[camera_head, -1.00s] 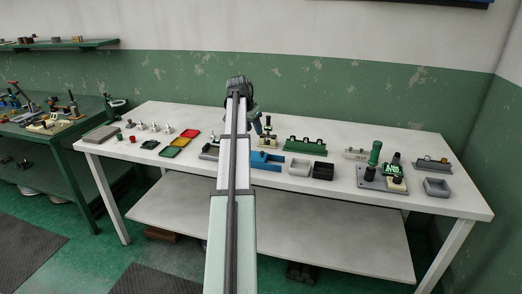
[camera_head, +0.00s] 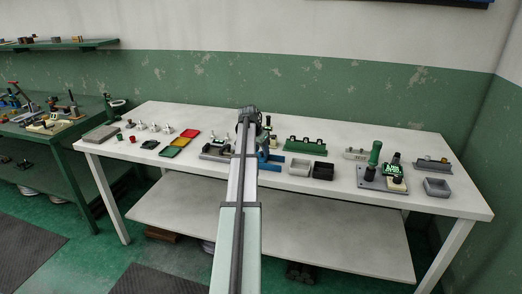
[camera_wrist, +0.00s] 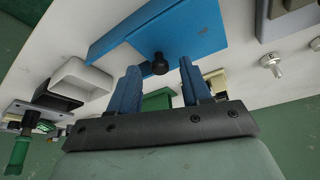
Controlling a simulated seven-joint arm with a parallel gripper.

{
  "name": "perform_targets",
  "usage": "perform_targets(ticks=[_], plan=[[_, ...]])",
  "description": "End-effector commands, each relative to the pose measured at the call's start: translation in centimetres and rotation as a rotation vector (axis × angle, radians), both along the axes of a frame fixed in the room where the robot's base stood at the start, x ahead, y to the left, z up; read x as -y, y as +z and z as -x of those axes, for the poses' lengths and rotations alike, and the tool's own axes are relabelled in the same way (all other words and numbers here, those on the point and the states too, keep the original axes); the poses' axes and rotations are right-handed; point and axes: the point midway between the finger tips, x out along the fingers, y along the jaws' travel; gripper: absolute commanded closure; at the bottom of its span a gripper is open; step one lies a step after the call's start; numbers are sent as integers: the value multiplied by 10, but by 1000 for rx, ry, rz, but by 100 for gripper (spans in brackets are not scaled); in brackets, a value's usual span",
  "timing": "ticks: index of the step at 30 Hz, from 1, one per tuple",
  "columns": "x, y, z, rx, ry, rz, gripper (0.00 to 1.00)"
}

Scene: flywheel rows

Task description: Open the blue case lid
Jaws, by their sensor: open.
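The blue case (camera_head: 273,158) stands on the white table in the head view, mostly hidden behind my arm. In the wrist view the blue case (camera_wrist: 190,30) fills the upper middle, with a dark round knob (camera_wrist: 160,66) at its near edge. My gripper (camera_wrist: 159,68) is open, its two blue fingers pointing toward the case. The knob shows between the fingertips, one on each side. I see no contact, and cannot tell how deep the knob sits between them. In the head view the fingers are hidden behind the arm. The lid looks shut.
A light grey bin (camera_head: 299,167) and a black bin (camera_head: 323,171) stand right of the case. A grey fixture (camera_head: 216,150) is close on its left, with coloured trays (camera_head: 175,147) farther left. A green rack (camera_head: 305,145) is behind the bins. The table's front is clear.

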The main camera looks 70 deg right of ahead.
Motion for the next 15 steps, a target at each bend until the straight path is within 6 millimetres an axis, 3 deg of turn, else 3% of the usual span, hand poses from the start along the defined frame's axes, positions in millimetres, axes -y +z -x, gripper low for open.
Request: perform_targets(ticks=[10,15], plan=[[1,-3,0,0,0,0,52],[1,-3,0,0,0,0,67]])
